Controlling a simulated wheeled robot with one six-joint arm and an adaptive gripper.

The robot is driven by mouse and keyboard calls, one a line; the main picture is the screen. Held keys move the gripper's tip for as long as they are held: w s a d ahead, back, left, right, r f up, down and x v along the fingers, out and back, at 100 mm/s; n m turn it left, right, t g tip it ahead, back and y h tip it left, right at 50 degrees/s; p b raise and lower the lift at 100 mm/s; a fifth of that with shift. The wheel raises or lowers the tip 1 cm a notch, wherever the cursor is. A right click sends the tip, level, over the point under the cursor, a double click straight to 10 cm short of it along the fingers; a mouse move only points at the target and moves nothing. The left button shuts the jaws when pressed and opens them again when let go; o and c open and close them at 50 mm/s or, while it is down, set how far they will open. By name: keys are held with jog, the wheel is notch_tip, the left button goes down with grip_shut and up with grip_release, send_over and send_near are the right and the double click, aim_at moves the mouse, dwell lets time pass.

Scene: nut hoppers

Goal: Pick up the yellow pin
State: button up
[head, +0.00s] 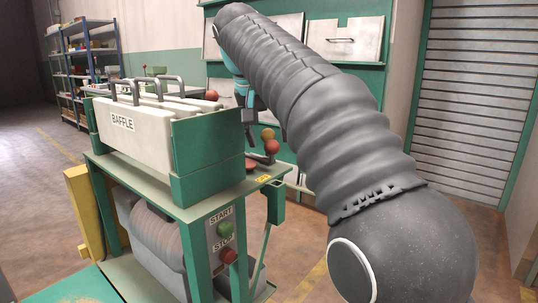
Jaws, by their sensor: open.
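A small yellow ball-shaped knob (268,134) shows at the right end of the machine, just above a red knob (272,147). It may be the head of the yellow pin; its shaft cannot be made out. My gripper (250,126) shows only as dark parts beneath my grey-sleeved arm, close to the left of the yellow knob. It is open, with no object visible in it. The arm hides much of it, and I cannot tell whether it touches the knob.
The green machine frame (206,208) holds white baffle plates (121,122) with dark handles. Green start (225,229) and red stop (227,256) buttons face front. Another red knob (211,95) stands behind the plates. Green-framed panels stand behind; shelves (90,65) are far left.

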jog(key=shift+w+d+f, duration=0.1)
jog(key=shift+f, duration=0.25)
grip_shut()
jog(key=shift+r, duration=0.15)
